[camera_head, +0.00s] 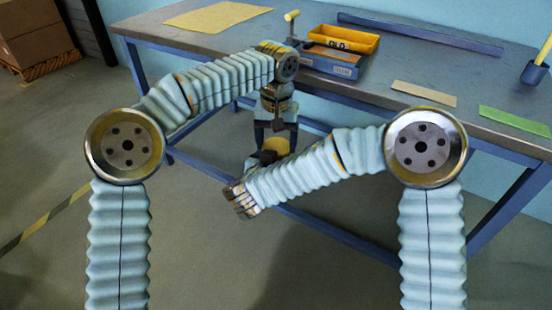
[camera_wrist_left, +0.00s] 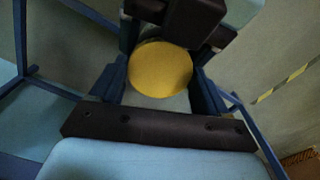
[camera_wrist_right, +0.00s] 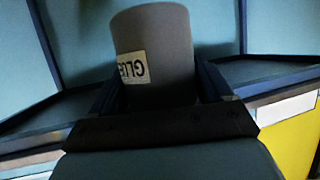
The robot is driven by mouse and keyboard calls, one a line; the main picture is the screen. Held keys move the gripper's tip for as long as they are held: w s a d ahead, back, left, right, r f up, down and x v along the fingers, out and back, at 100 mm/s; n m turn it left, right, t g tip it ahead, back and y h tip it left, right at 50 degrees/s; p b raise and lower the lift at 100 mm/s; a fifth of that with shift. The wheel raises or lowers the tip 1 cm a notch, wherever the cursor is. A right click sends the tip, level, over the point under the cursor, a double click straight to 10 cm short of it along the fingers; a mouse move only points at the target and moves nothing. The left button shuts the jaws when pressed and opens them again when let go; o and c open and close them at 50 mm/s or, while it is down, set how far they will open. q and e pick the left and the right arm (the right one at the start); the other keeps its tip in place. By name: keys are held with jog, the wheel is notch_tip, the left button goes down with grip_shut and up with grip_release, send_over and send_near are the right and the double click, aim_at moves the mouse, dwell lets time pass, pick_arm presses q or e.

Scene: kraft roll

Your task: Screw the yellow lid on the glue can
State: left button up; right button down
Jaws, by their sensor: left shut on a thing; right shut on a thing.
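The yellow lid (camera_wrist_left: 160,68) sits between the fingers of my left gripper (camera_head: 275,135), which is shut on it and points down in front of the table. The lid also shows in the head view (camera_head: 275,146), just below those fingers. The grey glue can (camera_wrist_right: 155,50), with a white label (camera_wrist_right: 133,67), stands between the fingers of my right gripper (camera_head: 263,160), which is shut on it. In the head view my right arm and gripper hide the can. The lid is close to the right gripper. Whether lid and can touch is hidden.
The blue-grey table (camera_head: 375,95) stands behind the grippers. The floor below is clear.

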pick_arm(q)
jog(key=shift+c, duration=0.5)
jog(key=m, duration=0.9)
jog(key=shift+m, duration=0.3)
jog(key=o, duration=1.1)
jog(key=shift+o, duration=0.2)
jog(key=shift+r, duration=2.25)
